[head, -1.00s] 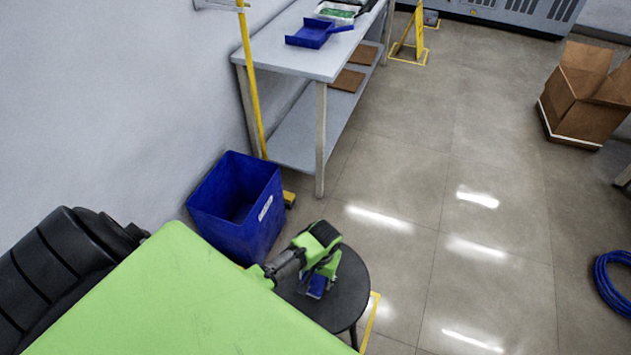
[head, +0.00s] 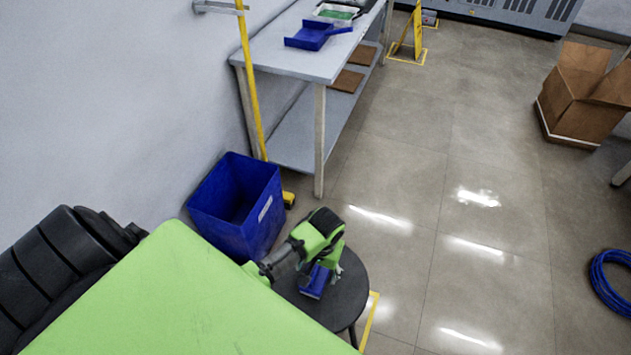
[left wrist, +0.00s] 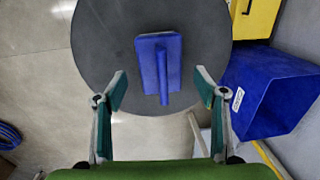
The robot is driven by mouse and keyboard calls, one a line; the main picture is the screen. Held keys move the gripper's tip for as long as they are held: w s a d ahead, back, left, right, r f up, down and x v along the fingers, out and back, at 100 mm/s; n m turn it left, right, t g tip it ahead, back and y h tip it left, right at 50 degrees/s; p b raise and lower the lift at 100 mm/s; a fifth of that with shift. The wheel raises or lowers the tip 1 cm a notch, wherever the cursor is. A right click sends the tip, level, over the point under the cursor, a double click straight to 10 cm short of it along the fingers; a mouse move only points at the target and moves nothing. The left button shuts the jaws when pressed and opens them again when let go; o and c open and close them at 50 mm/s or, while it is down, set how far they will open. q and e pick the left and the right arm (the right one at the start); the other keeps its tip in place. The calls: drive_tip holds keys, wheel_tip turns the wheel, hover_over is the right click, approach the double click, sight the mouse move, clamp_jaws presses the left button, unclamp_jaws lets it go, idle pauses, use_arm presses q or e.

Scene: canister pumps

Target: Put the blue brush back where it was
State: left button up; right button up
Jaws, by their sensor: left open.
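The blue brush (head: 313,284) lies on the black round stool (head: 353,291) beside my green body panel. In the left wrist view the brush (left wrist: 154,54) shows as a flat blue block with a raised handle pointing toward my gripper, and the stool top (left wrist: 104,42) lies beneath it. My left gripper (head: 322,265) is just above the brush in the head view. In the left wrist view its fingers (left wrist: 160,80) are spread wide, one to each side of the handle, apart from it. My right gripper is not in view.
A blue bin (head: 235,212) stands left of the stool by the wall. Behind it is a grey table (head: 300,68) with a blue dustpan (head: 311,36). A yellow pole (head: 250,90) leans there. The floor to the right is open, with a coiled blue hose (head: 606,285) and a cardboard box (head: 585,100).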

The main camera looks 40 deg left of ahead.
sight(318, 278)
use_arm(q)
drive_tip(key=r, duration=0.5)
drive_tip(key=shift+d+r+p, duration=0.25)
drive_tip(key=shift+r+p, duration=0.05)
drive_tip(key=shift+r, duration=0.05)
